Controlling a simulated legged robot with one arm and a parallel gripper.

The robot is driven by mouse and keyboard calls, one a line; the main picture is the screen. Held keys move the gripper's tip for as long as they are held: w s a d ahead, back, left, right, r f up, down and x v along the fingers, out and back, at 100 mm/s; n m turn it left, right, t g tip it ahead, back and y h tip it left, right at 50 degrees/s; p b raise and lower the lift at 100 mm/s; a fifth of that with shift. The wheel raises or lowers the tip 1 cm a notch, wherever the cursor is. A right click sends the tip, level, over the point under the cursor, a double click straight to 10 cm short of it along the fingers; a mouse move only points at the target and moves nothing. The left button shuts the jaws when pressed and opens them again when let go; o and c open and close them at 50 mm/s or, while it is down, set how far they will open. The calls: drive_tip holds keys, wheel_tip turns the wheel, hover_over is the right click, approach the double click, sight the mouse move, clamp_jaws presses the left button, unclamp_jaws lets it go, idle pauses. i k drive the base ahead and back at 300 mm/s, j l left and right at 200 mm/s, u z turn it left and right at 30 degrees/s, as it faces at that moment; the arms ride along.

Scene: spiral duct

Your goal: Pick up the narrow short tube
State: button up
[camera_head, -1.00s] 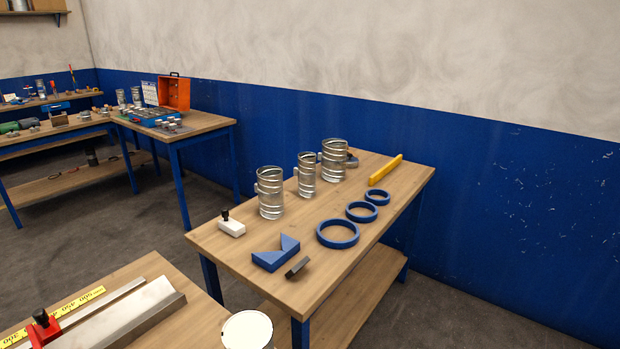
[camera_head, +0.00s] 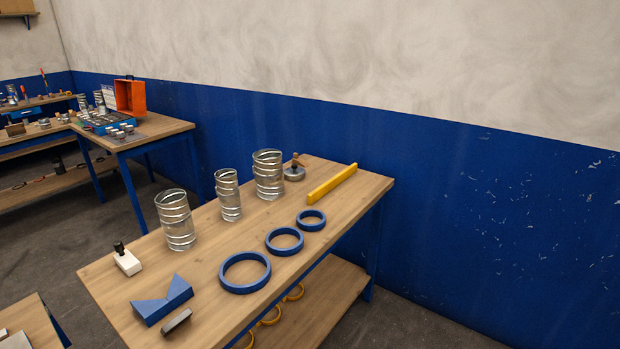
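Three silver spiral tubes stand upright in a row on the wooden table (camera_head: 205,262). The middle tube (camera_head: 229,195) is the narrowest and looks the shortest. A wider tube (camera_head: 176,220) stands to its left and nearer, and another wide tube (camera_head: 268,175) stands to its right and farther back. The three tubes stand apart. My gripper is not in view.
Three blue rings (camera_head: 245,272) lie in front of the tubes. A yellow bar (camera_head: 332,184), a blue V-shaped block (camera_head: 162,300), a dark block (camera_head: 176,321) and a white block with a black knob (camera_head: 127,262) also lie there. Another bench (camera_head: 160,128) with an orange case (camera_head: 130,97) stands behind left.

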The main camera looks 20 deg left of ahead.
sight(227, 192)
drive_tip(key=i+u, duration=0.25)
drive_tip(key=i, duration=0.15)
drive_tip(key=i+l+u, duration=0.25)
drive_tip(key=i, duration=0.15)
drive_tip(key=i+l+u, duration=0.1)
drive_tip(key=i+u, duration=0.15)
drive_tip(key=i, duration=0.15)
